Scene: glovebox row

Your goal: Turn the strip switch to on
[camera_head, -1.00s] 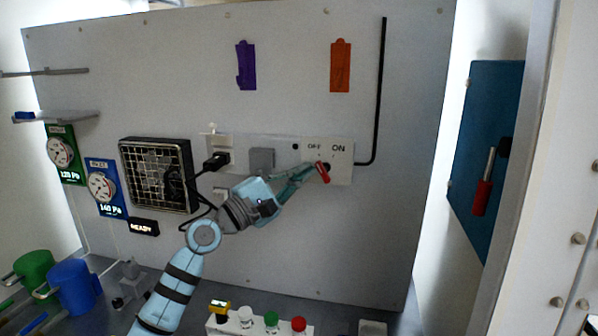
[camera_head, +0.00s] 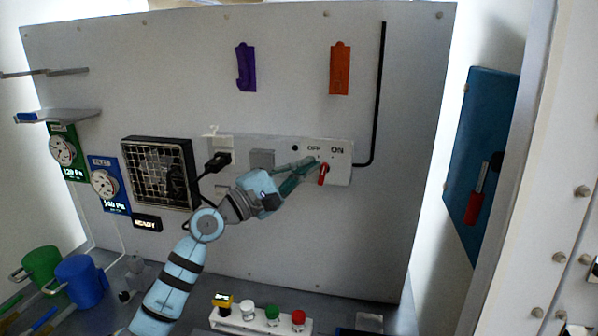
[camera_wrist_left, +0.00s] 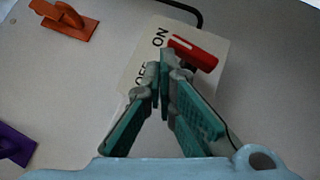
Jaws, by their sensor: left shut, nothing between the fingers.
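The strip switch is a red lever (camera_head: 323,174) on a white plate (camera_head: 342,174) marked OFF on the left and ON on the right. The lever points down and slightly left. In the left wrist view the red lever (camera_wrist_left: 195,52) lies just beyond the fingertips, with ON and OFF beside it. My left gripper (camera_head: 317,161) is shut and empty, its tips at the plate by the OFF marking, close beside the lever. In the wrist view the left gripper (camera_wrist_left: 163,78) has its tips together. I cannot tell whether they touch the lever. My right gripper is out of view.
A black plug (camera_head: 217,161) and a grey box (camera_head: 262,159) are left of the switch. Purple (camera_head: 246,67) and orange (camera_head: 340,68) tabs hang above. A black conduit (camera_head: 380,90) runs at the right. A rack with coloured caps (camera_head: 240,322) stands below.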

